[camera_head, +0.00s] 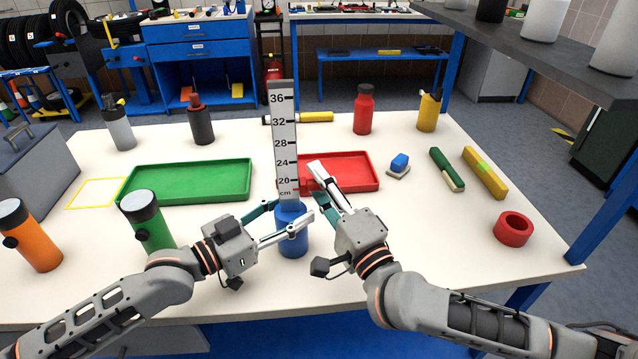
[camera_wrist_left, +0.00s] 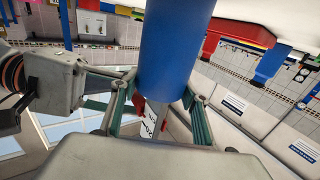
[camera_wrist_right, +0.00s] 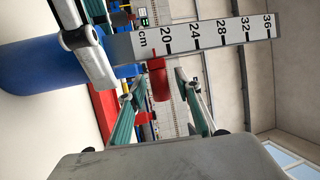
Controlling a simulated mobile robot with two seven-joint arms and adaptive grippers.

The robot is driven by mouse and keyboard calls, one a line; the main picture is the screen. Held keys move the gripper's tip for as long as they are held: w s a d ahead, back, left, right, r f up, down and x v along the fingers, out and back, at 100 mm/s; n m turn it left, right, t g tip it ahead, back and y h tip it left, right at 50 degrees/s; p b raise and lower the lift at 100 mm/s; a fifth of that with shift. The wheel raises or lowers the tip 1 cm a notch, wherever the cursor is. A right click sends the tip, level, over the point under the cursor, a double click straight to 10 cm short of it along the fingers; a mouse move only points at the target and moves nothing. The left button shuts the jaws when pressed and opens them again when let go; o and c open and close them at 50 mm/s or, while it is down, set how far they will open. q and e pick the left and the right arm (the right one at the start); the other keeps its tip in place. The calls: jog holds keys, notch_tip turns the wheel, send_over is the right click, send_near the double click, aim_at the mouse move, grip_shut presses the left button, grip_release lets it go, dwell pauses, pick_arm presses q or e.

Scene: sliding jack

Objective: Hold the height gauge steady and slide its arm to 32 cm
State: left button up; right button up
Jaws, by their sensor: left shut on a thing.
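The height gauge has a blue cylindrical base (camera_head: 291,243) and an upright grey scale (camera_head: 285,135) marked up to 36. It stands near the table's front edge. My left gripper (camera_head: 293,211) is shut on the upper part of the blue base, which also shows in the left wrist view (camera_wrist_left: 175,45). The gauge's red sliding arm (camera_wrist_right: 158,80) is low on the scale, about at or just under the 20 mark. My right gripper (camera_wrist_right: 160,100) is open, its fingers apart on either side of the red arm. Contact with it cannot be told.
A green tray (camera_head: 187,199) and a red tray (camera_head: 370,186) lie behind the gauge. A green bottle (camera_head: 150,232) and an orange one (camera_head: 35,245) stand at left. A red ring (camera_head: 513,229) lies at right. The table front right of my right gripper is clear.

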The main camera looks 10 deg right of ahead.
grip_shut()
notch_tip(320, 180, up, 14)
jog(key=shift+r, duration=0.1)
grip_release()
jog(key=v, duration=0.7)
jog(key=shift+s, duration=0.3)
